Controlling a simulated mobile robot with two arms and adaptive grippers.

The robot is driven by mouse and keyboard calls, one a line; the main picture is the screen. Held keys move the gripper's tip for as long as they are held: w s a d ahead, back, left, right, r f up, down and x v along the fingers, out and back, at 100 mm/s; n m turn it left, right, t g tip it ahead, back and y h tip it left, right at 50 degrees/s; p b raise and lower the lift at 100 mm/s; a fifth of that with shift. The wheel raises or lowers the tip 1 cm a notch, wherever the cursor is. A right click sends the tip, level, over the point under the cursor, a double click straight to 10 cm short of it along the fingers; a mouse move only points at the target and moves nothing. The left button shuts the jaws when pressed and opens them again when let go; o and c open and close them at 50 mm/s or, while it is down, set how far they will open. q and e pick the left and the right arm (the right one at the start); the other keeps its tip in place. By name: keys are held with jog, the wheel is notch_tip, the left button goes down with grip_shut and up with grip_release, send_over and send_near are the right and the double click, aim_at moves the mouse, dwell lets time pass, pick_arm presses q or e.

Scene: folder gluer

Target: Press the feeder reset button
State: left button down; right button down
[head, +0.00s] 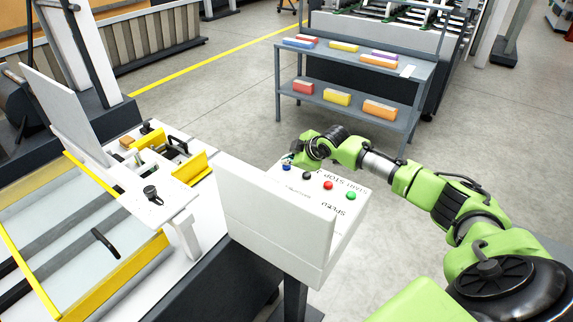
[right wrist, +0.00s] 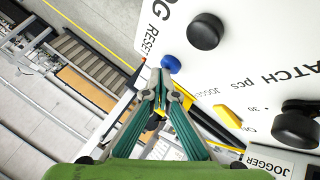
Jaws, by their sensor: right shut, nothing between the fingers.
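The blue button (right wrist: 170,63) sits on a white panel beside the printed word RESET in the right wrist view. It also shows in the head view (head: 286,167) at the far left of the control box's (head: 322,196) button row. My right gripper (right wrist: 160,76) is shut and empty, with its fingertips right beside the blue button in the picture. I cannot tell whether they touch it. In the head view the right gripper (head: 289,158) is at the far left corner of the panel, partly hidden by its own wrist. My left gripper is not in view.
A black knob (head: 306,175), a red button (head: 328,185) and a green button (head: 351,196) share the panel. The wrist view shows a yellow switch (right wrist: 227,117) and another black knob (right wrist: 296,127). A grey shelf (head: 350,60) with coloured boxes stands behind; a machine with yellow guards (head: 130,270) stands left.

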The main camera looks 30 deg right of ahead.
aim_at(288, 167)
jog(key=shift+r+p, duration=0.45)
jog(key=shift+r, duration=0.2)
jog(key=shift+r, duration=0.1)
notch_tip(288, 167, up, 5)
jog(key=p, duration=0.4)
jog(key=shift+p, duration=0.3)
